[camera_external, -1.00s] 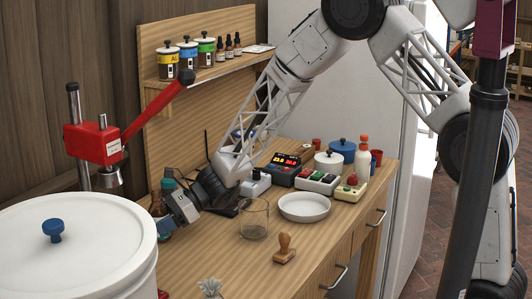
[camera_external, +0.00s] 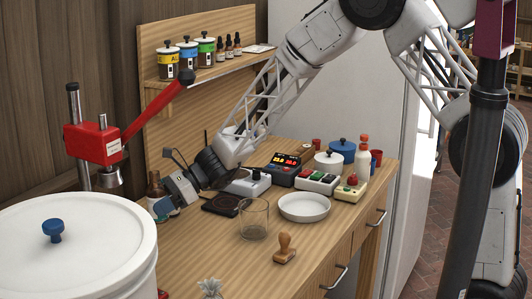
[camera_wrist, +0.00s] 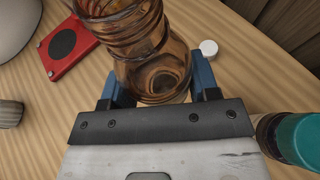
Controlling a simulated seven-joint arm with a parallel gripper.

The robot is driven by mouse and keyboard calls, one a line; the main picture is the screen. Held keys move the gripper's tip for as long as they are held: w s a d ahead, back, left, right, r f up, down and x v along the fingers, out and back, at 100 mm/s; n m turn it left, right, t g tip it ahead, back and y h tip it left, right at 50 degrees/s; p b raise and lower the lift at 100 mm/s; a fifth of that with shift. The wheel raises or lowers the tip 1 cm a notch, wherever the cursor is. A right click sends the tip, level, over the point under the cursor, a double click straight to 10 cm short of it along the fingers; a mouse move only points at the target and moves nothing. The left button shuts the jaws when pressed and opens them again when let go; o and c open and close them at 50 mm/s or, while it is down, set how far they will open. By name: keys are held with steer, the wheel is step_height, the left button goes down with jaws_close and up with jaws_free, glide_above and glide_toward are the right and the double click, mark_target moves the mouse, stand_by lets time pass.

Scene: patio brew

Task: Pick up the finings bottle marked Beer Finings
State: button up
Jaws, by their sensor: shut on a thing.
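My gripper (camera_wrist: 156,86) is shut on an amber glass bottle (camera_wrist: 138,30), with one blue finger on each side of it in the wrist view. In the external view my gripper (camera_external: 163,207) is low at the left of the bench, and a brown bottle (camera_external: 154,187) shows beside it. No label can be read, so I cannot tell whether the held bottle is marked Beer Finings. A bottle with a teal cap (camera_wrist: 302,138) stands to the right of my gripper in the wrist view.
A red block with a black disc (camera_wrist: 66,46) and a small white cap (camera_wrist: 208,48) lie near the bottle. A glass beaker (camera_external: 254,219), a white dish (camera_external: 304,207) and a wooden stamp (camera_external: 285,250) stand to the right. A large white vessel (camera_external: 80,260) fills the front left.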

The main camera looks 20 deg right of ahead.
mark_target(160, 186)
steer(key=shift+r, duration=2.1)
steer(key=shift+r, duration=0.1)
